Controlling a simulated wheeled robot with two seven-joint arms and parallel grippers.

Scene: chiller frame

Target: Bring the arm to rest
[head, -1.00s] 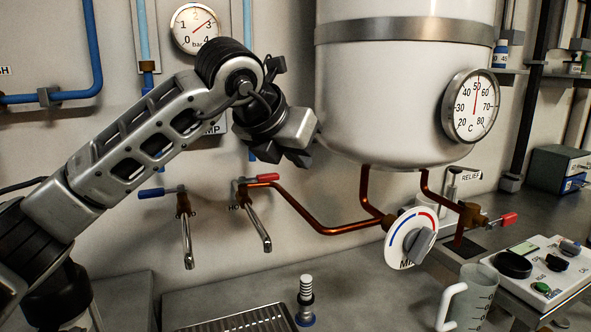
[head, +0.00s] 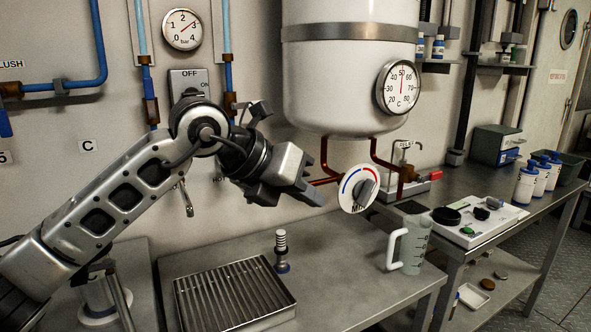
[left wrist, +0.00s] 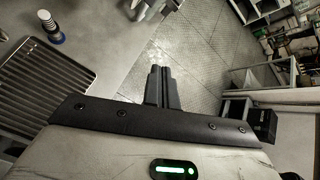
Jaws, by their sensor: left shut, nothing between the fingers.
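My left arm comes in from the left in the head view, bent at the elbow. My left gripper (head: 300,190) hangs in the air in front of the wall, below and left of the white tank (head: 350,90). Its fingers are shut with nothing between them. In the left wrist view the two dark fingers (left wrist: 161,87) lie together, with the floor beyond them. The gripper overlaps the tap area in the picture; part of the copper pipe and the taps are hidden behind it. My right gripper does not show.
A drip tray (head: 235,298) lies on the bench, with a ribbed metal post (head: 281,250) beside it. A grey jug (head: 412,245) stands near the front edge. A mixing dial (head: 358,189) is close right of the gripper.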

